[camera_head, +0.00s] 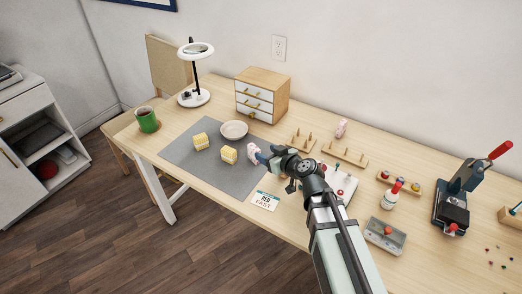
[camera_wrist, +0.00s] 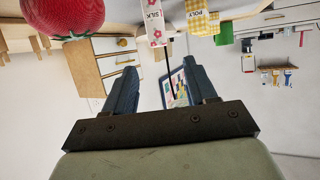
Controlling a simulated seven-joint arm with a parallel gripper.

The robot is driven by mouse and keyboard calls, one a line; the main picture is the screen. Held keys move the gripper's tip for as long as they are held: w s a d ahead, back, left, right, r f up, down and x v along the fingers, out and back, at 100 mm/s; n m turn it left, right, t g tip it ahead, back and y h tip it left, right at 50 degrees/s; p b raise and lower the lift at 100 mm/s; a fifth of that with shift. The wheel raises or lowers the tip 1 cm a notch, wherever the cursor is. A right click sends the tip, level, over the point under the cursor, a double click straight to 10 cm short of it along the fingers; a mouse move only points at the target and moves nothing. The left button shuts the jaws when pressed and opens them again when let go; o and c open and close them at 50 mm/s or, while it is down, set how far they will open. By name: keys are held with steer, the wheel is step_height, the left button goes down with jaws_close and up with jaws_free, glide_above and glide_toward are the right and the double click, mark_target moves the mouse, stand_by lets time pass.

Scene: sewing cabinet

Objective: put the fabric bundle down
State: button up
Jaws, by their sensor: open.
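My gripper (camera_head: 262,154) is over the right part of the grey mat (camera_head: 190,160). In the wrist view its two fingers (camera_wrist: 159,66) are apart with nothing between them. A pink-and-white fabric bundle (camera_head: 252,149) sits at the fingertips in the head view; the wrist view shows a pink floral bundle labelled SILK (camera_wrist: 154,22) just beyond them. Whether a finger touches it is unclear. Two yellow checked bundles stand on the mat, one at left (camera_head: 201,141) and one nearer (camera_head: 228,154). One labelled POLY shows in the wrist view (camera_wrist: 201,18).
A lamp (camera_head: 194,97) and green mug (camera_head: 147,120) are at left. A card (camera_head: 265,200) lies in front. A red tomato pincushion (camera_wrist: 68,14) is close in the wrist view.

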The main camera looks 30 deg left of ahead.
steer(key=shift+v, duration=1.35)
